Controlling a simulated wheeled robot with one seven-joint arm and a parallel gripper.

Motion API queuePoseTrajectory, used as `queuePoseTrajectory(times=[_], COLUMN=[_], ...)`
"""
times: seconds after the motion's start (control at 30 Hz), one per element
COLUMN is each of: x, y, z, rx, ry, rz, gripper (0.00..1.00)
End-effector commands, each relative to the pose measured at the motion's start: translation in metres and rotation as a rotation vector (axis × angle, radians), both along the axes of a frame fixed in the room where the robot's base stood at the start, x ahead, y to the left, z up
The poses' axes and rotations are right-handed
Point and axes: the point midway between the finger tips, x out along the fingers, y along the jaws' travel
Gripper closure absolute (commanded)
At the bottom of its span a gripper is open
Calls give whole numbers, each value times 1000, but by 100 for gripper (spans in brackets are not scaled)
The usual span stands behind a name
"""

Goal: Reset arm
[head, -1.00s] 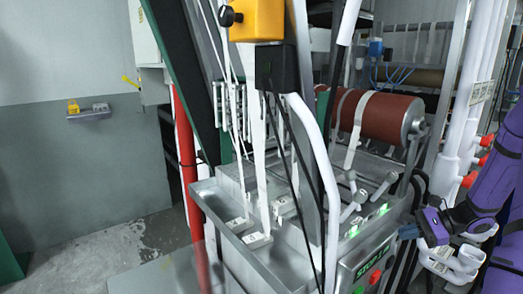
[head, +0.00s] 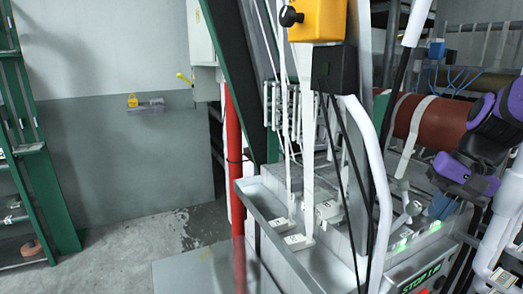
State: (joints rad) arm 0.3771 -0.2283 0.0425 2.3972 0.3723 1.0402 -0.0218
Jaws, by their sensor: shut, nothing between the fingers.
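My purple and black arm is at the right edge of the head view, folded in front of the machine.
The machine's metal trough (head: 262,235) and a STOP control panel (head: 425,272) stand close, left of the gripper. A red-brown roller (head: 437,122) is behind. White pipes (head: 505,215) stand at right. A green rack (head: 45,190) is far left; the floor before the wall is clear.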

Motion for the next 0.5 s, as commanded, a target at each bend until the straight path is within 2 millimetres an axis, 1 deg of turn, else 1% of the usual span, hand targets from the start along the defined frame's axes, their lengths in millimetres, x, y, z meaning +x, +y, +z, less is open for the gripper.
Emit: queuePoseTrajectory(times=[0.03, 0.2, 0.33, 0.5], x=[-8, -35, -56, -80], y=[8, 26, 36, 43], z=[9, 31, 46, 60], rx=[-41, -171, -261, -356], ry=[-38, -151, -248, -366], rz=[44, 173, 264, 361], gripper=[100, 100, 100, 100])
